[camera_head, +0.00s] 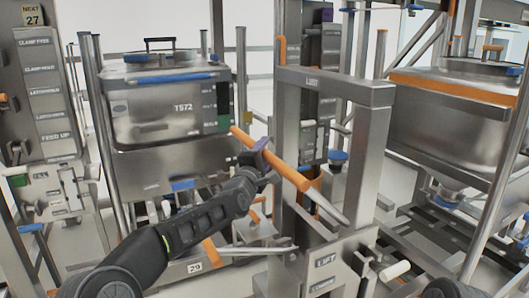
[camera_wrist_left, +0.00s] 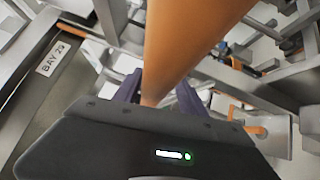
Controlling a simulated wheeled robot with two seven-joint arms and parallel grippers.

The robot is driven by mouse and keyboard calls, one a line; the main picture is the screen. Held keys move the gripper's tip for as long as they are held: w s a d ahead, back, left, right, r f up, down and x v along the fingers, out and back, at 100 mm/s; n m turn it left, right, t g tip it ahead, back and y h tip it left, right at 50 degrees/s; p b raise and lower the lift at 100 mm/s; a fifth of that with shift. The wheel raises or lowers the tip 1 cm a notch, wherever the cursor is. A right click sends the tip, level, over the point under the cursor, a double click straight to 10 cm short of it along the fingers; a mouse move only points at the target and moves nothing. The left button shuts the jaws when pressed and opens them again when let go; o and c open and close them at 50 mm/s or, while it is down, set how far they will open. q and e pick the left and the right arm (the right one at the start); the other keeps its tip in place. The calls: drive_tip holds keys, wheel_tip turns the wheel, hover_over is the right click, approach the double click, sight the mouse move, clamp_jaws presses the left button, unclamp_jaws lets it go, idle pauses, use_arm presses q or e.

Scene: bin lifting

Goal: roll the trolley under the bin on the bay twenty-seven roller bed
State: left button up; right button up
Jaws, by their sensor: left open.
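My left gripper (camera_head: 255,158) is at an orange bar handle (camera_head: 285,172) in front of a steel frame marked LIFT (camera_head: 335,85). In the left wrist view the orange bar (camera_wrist_left: 185,40) runs between the open purple fingers of the gripper (camera_wrist_left: 160,92); I cannot tell whether they touch it. A steel bin marked T572 (camera_head: 165,108) stands behind my left arm, at a bay with a 29 plate (camera_head: 195,267). Another bin with an orange rim (camera_head: 450,115) is at the right. I cannot tell which part is the trolley. My right gripper is out of view.
A sign reading NEXT 27 (camera_head: 31,14) tops the labelled panel (camera_head: 50,85) at far left. A BAY 29 plate (camera_wrist_left: 53,58) shows in the left wrist view. Steel posts and rails crowd both sides. Some pale floor (camera_head: 400,195) shows between the frame and the right bin.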

use_arm(q)
drive_tip(key=shift+a+r, duration=0.15)
drive_tip(key=shift+r, duration=0.05)
drive_tip(key=shift+s+a, duration=0.15)
drive_tip(key=shift+s, duration=0.25)
drive_tip(key=b+v, duration=0.1)
drive_tip(key=v, duration=0.6)
drive_tip(key=shift+f, duration=0.15)
drive_tip(key=shift+c, duration=0.3)
